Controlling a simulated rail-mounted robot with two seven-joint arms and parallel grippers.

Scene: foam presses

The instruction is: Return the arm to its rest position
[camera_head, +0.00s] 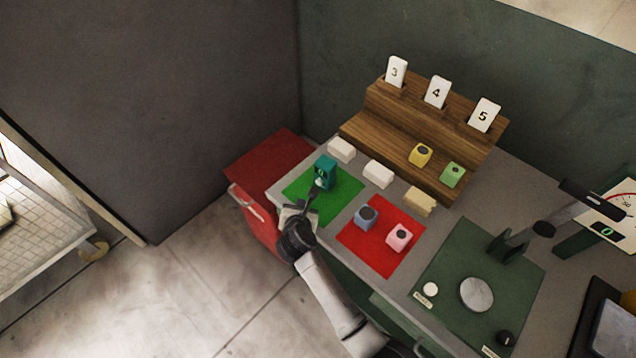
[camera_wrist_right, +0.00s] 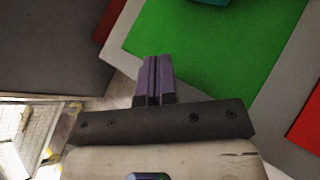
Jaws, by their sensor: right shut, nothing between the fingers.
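My right arm reaches in from the bottom of the head view, with its wrist over the table's front left edge. My right gripper (camera_head: 313,190) is shut and empty, near the green mat (camera_head: 345,187). Its two fingers lie together in the right wrist view (camera_wrist_right: 153,80), with the green mat (camera_wrist_right: 215,45) beyond them. A teal block (camera_head: 325,172) stands on the green mat just past the fingertips in the head view; any gap is hard to judge. My left gripper is not in view.
A red mat (camera_head: 378,262) holds a blue block (camera_head: 366,217) and a pink block (camera_head: 399,237). White blocks and a wooden stepped rack (camera_head: 385,135) with number cards stand behind. A green press base (camera_head: 455,262) is at right. A red cabinet (camera_head: 265,165) stands left; floor is open in front.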

